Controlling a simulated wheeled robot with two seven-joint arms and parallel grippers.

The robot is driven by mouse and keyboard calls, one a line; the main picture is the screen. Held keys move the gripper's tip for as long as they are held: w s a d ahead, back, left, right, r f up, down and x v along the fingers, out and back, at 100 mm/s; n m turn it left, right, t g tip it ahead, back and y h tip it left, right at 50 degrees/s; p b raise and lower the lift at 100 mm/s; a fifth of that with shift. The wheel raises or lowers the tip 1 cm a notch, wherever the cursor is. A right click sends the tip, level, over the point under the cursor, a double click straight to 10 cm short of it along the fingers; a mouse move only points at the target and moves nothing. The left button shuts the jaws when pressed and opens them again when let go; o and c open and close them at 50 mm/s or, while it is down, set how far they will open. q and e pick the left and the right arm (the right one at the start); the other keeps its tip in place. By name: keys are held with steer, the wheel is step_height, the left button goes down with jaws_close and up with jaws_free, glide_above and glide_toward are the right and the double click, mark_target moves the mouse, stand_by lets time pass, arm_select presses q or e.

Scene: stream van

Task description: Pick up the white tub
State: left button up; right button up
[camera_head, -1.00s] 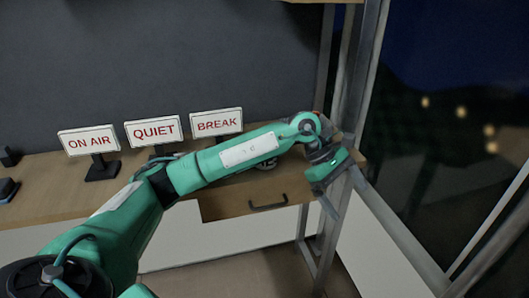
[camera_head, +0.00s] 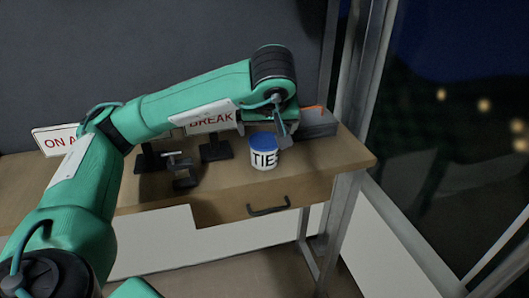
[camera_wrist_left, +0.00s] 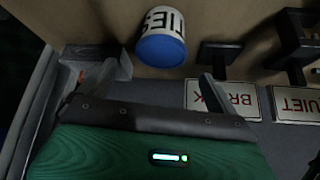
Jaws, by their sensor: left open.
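The white tub (camera_head: 263,158) has a blue lid and dark letters reading "TIE" on its side. It stands upright on the wooden desk (camera_head: 225,186) near the drawer. My left gripper (camera_head: 283,130) is just above and behind the tub, partly hidden by my wrist. In the left wrist view the tub (camera_wrist_left: 165,22) lies ahead of the left gripper (camera_wrist_left: 158,82), between the lines of its two spread fingers. The fingers are open and empty, and the tub looks apart from them. My right gripper is not seen.
A grey box (camera_head: 318,124) with something orange stands right of the tub. The "BREAK" sign (camera_head: 211,122) stands to its left, with a dark clamp-like item (camera_head: 184,170) farther left. A metal post (camera_head: 352,110) rises at the desk's right end.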

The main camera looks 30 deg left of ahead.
mark_target(265, 139)
arm_select(q)
steer(key=x, duration=0.6)
steer(key=p+x, duration=0.1)
steer(key=x, duration=0.3)
steer(key=shift+w+a+f, duration=0.15)
steer(key=shift+a+f, duration=0.15)
steer(key=c, duration=1.1)
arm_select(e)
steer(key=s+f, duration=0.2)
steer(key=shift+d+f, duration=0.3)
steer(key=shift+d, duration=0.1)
